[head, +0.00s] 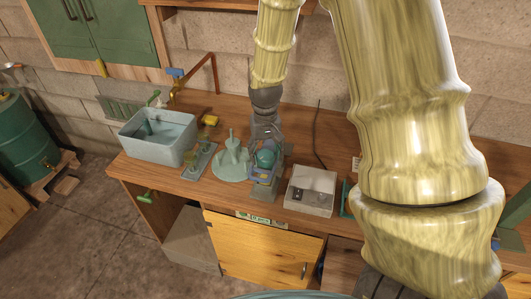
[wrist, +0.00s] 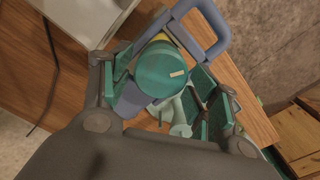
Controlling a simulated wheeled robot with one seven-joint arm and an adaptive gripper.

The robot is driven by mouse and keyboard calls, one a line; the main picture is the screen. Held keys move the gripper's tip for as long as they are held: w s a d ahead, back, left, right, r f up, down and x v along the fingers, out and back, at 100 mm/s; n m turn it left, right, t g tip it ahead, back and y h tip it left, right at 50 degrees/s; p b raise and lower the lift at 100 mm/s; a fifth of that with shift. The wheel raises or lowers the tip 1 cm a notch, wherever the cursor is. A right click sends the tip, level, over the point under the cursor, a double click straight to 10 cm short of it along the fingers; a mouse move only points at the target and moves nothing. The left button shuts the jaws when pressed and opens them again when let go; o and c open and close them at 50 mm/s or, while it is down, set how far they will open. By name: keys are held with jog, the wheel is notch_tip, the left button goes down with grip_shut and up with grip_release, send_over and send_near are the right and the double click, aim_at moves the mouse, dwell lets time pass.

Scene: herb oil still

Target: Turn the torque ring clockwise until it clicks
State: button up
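A teal round cap (wrist: 162,72) with a small pale mark on its end shows in the wrist view, and I take it to be the torque ring. It sits on a blue-grey fixture with a loop handle (wrist: 207,30). In the head view the teal cap (head: 265,158) is on the fixture on the bench, partly below my wrist. My gripper (wrist: 165,95) has its teal-padded fingers on either side of the cap. The left finger is very close to it; a gap shows at the right finger. Contact on the left cannot be told.
On the wooden bench (head: 235,110), a pale tray (head: 325,203) stands right of the fixture. To its left are a pale green stand with a spike (head: 231,165), a small rack (head: 199,166) and a blue-grey basin (head: 150,137). A dark cable runs behind the tray.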

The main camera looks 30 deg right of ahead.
aim_at(268, 154)
jog(key=shift+o, duration=0.3)
jog(key=shift+s+r, duration=0.1)
notch_tip(268, 154, up, 12)
dwell(0.6)
jog(key=shift+f, duration=0.2)
jog(key=d+f+b, duration=0.1)
jog(key=f+b, duration=0.1)
jog(key=b, duration=0.8)
jog(key=shift+d+f, duration=0.1)
jog(key=shift+d, duration=0.05)
jog(key=b, duration=0.5)
jog(key=f+b, duration=0.1)
jog(key=f, duration=0.2)
jog(key=a+f+b, duration=0.1)
jog(key=f+b, duration=0.1)
jog(key=f, duration=0.1)
jog(key=f+b, duration=0.1)
jog(key=f, duration=0.2)
jog(key=shift+a+f, duration=0.2)
jog(key=shift+f, duration=0.2)
